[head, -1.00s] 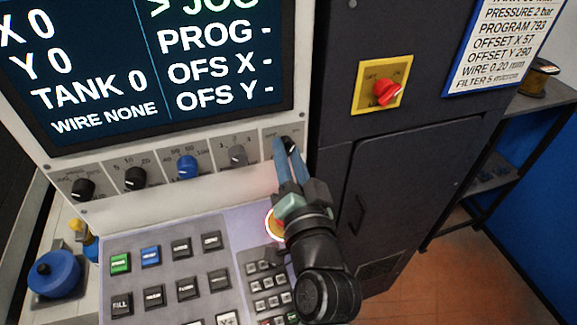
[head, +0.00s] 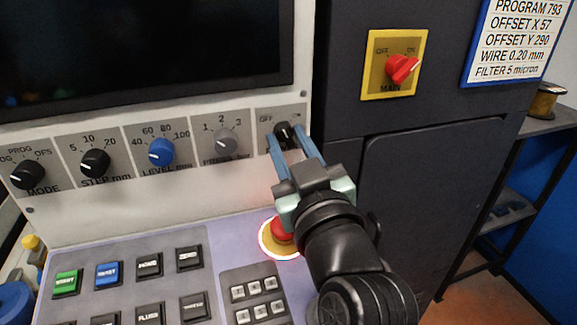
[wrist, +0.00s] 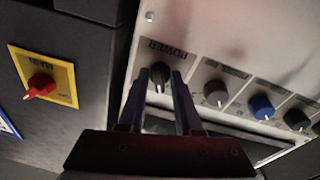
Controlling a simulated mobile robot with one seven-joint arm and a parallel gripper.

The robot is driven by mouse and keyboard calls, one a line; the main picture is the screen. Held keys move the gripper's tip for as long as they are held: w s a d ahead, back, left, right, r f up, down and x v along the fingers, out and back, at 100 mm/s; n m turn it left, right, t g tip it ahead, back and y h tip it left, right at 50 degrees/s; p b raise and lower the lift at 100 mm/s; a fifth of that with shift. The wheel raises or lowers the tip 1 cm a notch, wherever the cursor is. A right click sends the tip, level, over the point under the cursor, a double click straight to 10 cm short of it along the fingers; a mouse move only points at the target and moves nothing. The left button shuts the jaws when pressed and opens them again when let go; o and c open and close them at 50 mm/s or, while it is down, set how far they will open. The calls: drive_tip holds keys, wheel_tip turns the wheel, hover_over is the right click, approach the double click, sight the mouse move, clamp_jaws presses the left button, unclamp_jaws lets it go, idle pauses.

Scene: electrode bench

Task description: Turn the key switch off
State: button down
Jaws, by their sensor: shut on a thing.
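The key switch is a small black knob (head: 283,130) at the right end of the panel's knob row, with an OFF mark to its left. In the wrist view the knob (wrist: 158,70) sits under a POWER label, between my fingers. My gripper (head: 287,138) has its two blue fingers on either side of this knob and is shut on it. The screen (head: 140,45) above the panel is dark.
A row of other knobs, including a blue one (head: 161,152), lies left of my gripper. A red emergency button (head: 281,230) sits just below it. A red main switch (head: 403,68) on a yellow plate is on the dark cabinet to the right.

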drive_tip(key=shift+d+f+n+y+b, duration=0.1)
drive_tip(key=shift+n+y+b, duration=0.3)
drive_tip(key=shift+n+b, duration=1.8)
drive_tip(key=shift+n, duration=0.3)
drive_tip(key=c, duration=0.6)
unclamp_jaws()
drive_tip(key=p+v, duration=0.6)
drive_tip(key=v, duration=0.7)
drive_tip(key=shift+p, duration=0.4)
